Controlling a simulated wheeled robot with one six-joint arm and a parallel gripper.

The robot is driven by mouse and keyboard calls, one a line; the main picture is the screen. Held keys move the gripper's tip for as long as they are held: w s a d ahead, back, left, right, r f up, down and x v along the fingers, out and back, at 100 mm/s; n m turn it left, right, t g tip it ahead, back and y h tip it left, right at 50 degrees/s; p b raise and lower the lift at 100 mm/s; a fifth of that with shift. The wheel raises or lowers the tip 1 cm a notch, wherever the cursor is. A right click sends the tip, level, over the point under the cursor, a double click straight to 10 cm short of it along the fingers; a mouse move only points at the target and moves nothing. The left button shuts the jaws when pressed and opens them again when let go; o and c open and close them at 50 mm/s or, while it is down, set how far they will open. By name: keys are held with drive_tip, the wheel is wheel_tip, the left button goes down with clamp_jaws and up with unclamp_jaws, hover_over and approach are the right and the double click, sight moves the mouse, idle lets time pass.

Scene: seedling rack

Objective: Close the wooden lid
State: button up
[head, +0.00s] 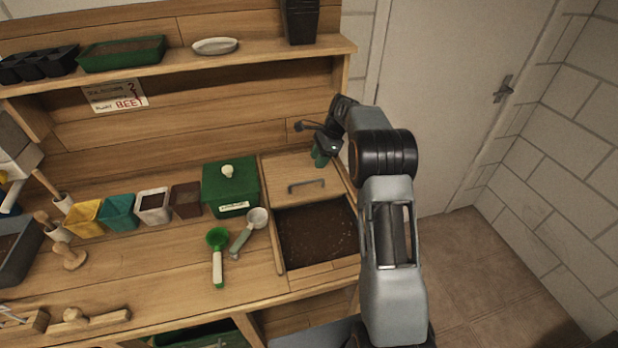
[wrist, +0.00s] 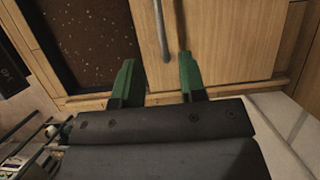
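The wooden lid (head: 290,168) lies flat over the back part of a soil bin in the bench and has a dark bar handle (head: 307,186). The front part of the bin is uncovered and shows dark soil (head: 318,235). In the wrist view the lid (wrist: 230,40) is beside the soil (wrist: 90,40), and the handle (wrist: 162,30) stands beyond my fingertips. My gripper (head: 321,158) is over the back right of the lid, behind the handle. Its two green fingers (wrist: 157,65) are apart with nothing between them. I cannot tell whether they touch the lid.
A green box (head: 230,190) with a pale knob stands left of the lid. A green scoop (head: 217,255) and a grey scoop (head: 248,232) lie left of the soil. Several small pots stand further left. A shelf (head: 200,62) runs above. The bench's front middle is mostly clear.

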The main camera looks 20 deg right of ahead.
drive_tip(key=p+x, duration=0.1)
drive_tip(key=x, duration=0.7)
drive_tip(key=shift+a+f, duration=0.15)
drive_tip(key=shift+f, duration=0.15)
drive_tip(key=shift+c, duration=0.2)
clamp_jaws()
